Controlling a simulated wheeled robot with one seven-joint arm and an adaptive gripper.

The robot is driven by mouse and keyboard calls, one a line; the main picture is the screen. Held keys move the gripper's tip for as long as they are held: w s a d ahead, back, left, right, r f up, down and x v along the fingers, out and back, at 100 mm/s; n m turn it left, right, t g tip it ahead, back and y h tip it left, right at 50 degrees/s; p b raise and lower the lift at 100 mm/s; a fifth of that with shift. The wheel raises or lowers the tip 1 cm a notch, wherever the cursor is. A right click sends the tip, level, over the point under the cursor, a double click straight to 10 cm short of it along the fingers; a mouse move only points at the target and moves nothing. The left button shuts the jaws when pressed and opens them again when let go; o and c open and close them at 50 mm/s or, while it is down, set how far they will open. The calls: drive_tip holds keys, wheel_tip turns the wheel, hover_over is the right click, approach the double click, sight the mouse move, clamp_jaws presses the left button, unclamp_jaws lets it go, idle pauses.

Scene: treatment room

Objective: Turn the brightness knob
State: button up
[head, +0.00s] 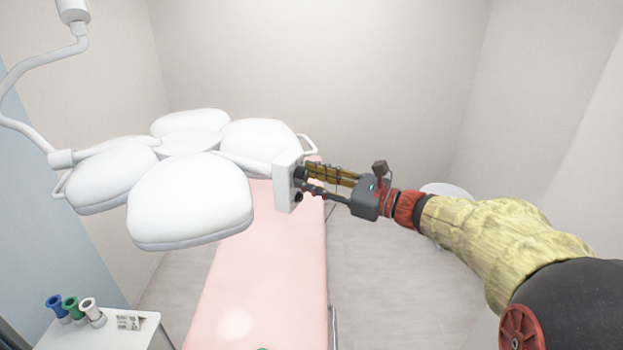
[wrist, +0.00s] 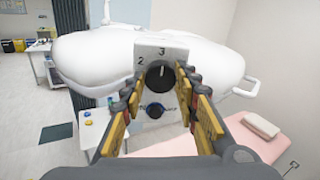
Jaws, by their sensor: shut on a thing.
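The white control box (head: 285,187) sits on the edge of the surgical lamp (head: 190,212) and carries two dark knobs. In the wrist view its face (wrist: 180,54) shows the numerals 2 and 3. The black upper knob (wrist: 160,77) has a light pointer line directed up towards the 3. The lower knob (wrist: 155,111) is below it; the small lettering between them is unreadable. My gripper (wrist: 158,86) is shut on the upper knob, with one finger at each side. In the head view my gripper (head: 306,180) reaches the box from the right; its fingers partly hide the knobs.
The pink treatment bed (head: 262,262) stands below the lamp. A white side table (head: 140,335) with blue, green and white holders stands at lower left. A pillow (wrist: 261,125) lies on the bed. The floor right of the bed is largely clear.

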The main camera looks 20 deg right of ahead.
drive_tip(key=c, duration=0.4)
drive_tip(key=shift+o, duration=0.2)
drive_tip(key=shift+f+n+b, duration=0.15)
drive_tip(key=shift+n+b, duration=0.15)
drive_tip(key=shift+b, duration=0.4)
drive_tip(key=n+b, duration=0.1)
drive_tip(key=b, duration=0.2)
drive_tip(key=shift+f+n+b, duration=0.2)
drive_tip(key=shift+n+b, duration=0.15)
drive_tip(key=shift+n, duration=0.05)
drive_tip(key=n+b, duration=0.3)
drive_tip(key=b, duration=0.3)
drive_tip(key=shift+f+y, duration=0.1)
drive_tip(key=shift+y, duration=0.2)
drive_tip(key=n+b, duration=0.3)
drive_tip(key=b, duration=0.3)
drive_tip(key=shift+n, duration=0.4)
drive_tip(key=n+b, duration=0.1)
drive_tip(key=b, duration=0.1)
drive_tip(key=n+b, duration=0.2)
drive_tip(key=shift+r+b, duration=0.25)
drive_tip(key=shift+b, duration=0.15)
drive_tip(key=shift+r, duration=0.1)
drive_tip(key=o, duration=1.2)
drive_tip(key=shift+c, duration=0.2)
